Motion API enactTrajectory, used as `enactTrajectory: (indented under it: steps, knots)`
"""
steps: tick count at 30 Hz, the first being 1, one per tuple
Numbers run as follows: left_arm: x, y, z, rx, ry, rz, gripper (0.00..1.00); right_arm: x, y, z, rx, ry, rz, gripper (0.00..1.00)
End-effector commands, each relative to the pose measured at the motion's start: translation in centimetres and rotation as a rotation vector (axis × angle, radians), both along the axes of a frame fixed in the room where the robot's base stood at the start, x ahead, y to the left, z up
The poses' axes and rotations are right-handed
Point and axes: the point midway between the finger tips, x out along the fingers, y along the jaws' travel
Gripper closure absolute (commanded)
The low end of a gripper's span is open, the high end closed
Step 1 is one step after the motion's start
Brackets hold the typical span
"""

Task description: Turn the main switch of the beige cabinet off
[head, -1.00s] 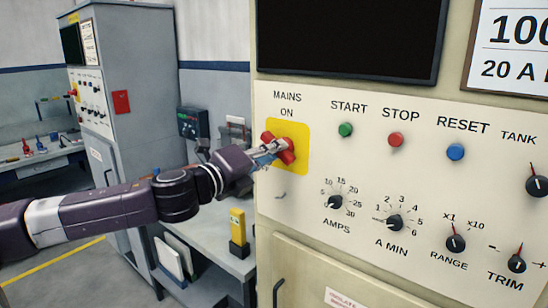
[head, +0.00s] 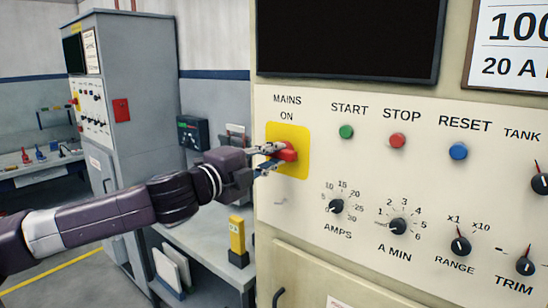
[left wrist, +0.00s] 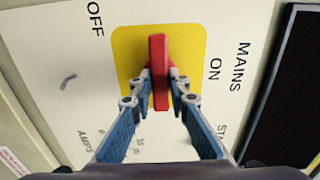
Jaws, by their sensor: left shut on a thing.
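The beige cabinet (head: 360,275) fills the right of the head view. Its main switch is a red handle (head: 287,152) on a yellow plate (head: 301,167), below the words MAINS and ON. My left gripper (head: 270,158) reaches in from the left and is shut on the red handle. In the left wrist view the handle (left wrist: 159,75) stands between the two fingertips (left wrist: 160,88), its long side across the line from the plate to ON. The word OFF (left wrist: 95,19) is at the upper left there; in the head view I cannot see it. My right gripper is not in view.
Start, stop and reset buttons (head: 397,140) and several black knobs (head: 397,226) are right of the switch. A grey cabinet (head: 145,130) stands behind at left. A bench (head: 210,262) with a yellow device (head: 237,237) is below my left arm.

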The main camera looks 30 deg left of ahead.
Motion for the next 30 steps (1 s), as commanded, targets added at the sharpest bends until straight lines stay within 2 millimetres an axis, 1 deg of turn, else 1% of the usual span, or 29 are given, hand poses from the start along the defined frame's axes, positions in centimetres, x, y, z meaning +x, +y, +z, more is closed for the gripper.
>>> enactTrajectory:
  steps: [11, 12, 16, 17, 26, 30]
  knots:
    - [0.01, 0.05, -0.01, -0.009, 0.002, 0.001, 1.0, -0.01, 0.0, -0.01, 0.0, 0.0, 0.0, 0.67]
    - [0.01, 0.05, -0.01, -0.009, 0.002, 0.001, 0.82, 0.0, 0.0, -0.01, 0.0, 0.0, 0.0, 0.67]
    - [0.01, 0.03, -0.01, -0.008, 0.002, 0.001, 0.68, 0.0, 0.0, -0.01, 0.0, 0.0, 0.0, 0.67]
    - [0.01, 0.03, -0.01, -0.008, 0.002, 0.001, 0.67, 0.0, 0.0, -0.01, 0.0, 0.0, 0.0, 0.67]
    - [-0.05, 0.02, 0.0, -0.006, 0.0, 0.001, 0.67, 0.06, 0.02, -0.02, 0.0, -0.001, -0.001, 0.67]
    - [-0.45, 0.13, 0.07, 0.0, -0.001, 0.004, 0.67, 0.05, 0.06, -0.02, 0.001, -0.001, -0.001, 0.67]
